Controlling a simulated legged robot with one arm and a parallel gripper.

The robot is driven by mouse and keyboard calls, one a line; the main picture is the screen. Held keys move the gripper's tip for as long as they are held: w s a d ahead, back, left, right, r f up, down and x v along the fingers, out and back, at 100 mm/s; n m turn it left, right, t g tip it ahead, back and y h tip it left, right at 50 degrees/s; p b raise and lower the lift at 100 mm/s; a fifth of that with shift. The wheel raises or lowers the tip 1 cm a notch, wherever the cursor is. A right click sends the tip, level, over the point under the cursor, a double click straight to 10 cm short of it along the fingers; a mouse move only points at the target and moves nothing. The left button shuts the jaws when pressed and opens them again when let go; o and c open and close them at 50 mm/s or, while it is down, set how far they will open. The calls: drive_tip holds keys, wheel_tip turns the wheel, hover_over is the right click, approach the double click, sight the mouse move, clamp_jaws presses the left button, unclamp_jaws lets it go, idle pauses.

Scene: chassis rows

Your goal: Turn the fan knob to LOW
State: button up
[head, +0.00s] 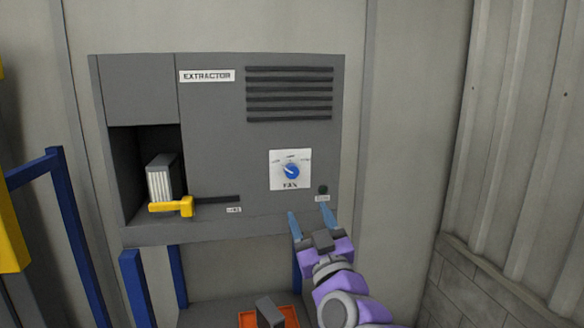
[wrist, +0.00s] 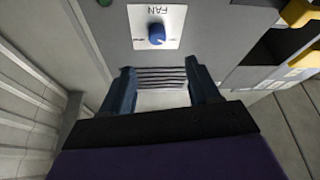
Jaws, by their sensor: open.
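The blue fan knob (head: 291,171) sits in the middle of a white dial plate (head: 276,180) marked FAN, on the front of the grey extractor (head: 218,150). The small position labels are too small to read. A light mark on the knob seems to point to the upper left. My gripper (head: 309,215) is open and empty, below and a little right of the dial in the head view, apart from the knob. In the wrist view the knob (wrist: 157,34) shows upside down, beyond my open fingers (wrist: 162,90).
An open bay at the extractor's left holds a filter block (head: 161,178) behind a yellow latch (head: 172,207). A dark round lamp or button (head: 323,189) is right of the dial. An orange tray (head: 289,313) with a grey block stands below. A corrugated wall (head: 520,130) is at right.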

sight(293, 175)
drive_tip(key=p+x, duration=0.3)
drive_tip(key=x, duration=1)
drive_tip(key=shift+d+f, duration=0.1)
drive_tip(key=shift+d, duration=0.05)
drive_tip(key=c, duration=1)
